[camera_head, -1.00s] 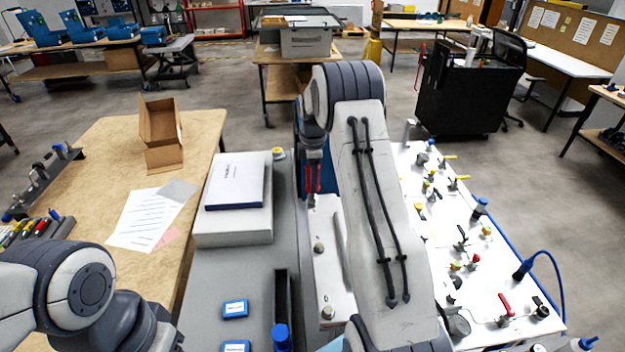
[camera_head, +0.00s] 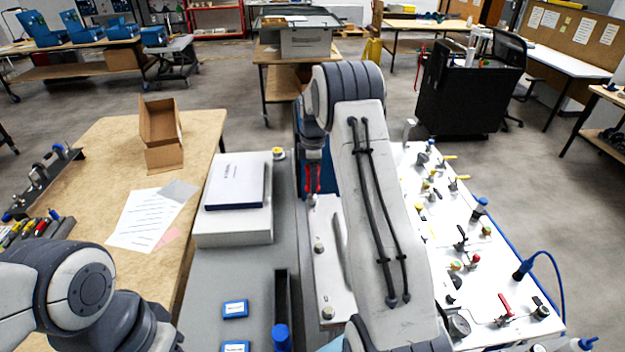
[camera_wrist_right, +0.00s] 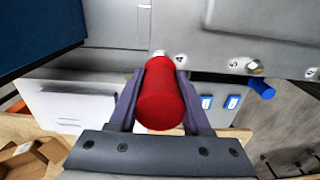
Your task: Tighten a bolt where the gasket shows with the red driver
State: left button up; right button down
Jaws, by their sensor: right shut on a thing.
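My right gripper (camera_wrist_right: 157,100) is shut on the red driver (camera_wrist_right: 161,96), its jaws on both sides of the handle. The handle points away toward the grey panel (camera_wrist_right: 212,62), at the place marked 4. A pale metal part shows just past its end; the tip's contact there cannot be told. Bolts show by the marks 5 (camera_wrist_right: 255,67) and 6 (camera_wrist_right: 311,73). In the head view the right gripper (camera_head: 313,174) and driver are small, above the pale plate with bolts (camera_head: 319,248). I cannot make out the gasket. The left gripper is out of view.
A white box with a blue-edged booklet (camera_head: 236,186) stands left of the plate. Blue small boxes (camera_head: 235,309) and a blue-capped item (camera_head: 281,338) are nearer. A white panel with valves and knobs (camera_head: 470,240) lies right of my right arm.

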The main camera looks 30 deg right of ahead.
jog(key=m+p, duration=0.1)
jog(key=m, duration=0.3)
jog(key=shift+r, duration=0.1)
jog(key=m, duration=0.4)
jog(key=shift+m, duration=0.3)
jog(key=m+p, duration=0.1)
jog(key=m, duration=0.7)
jog(key=shift+a+m, duration=0.1)
jog(key=shift+m, duration=0.3)
jog(key=shift+c, duration=2.3)
grip_release()
grip_shut()
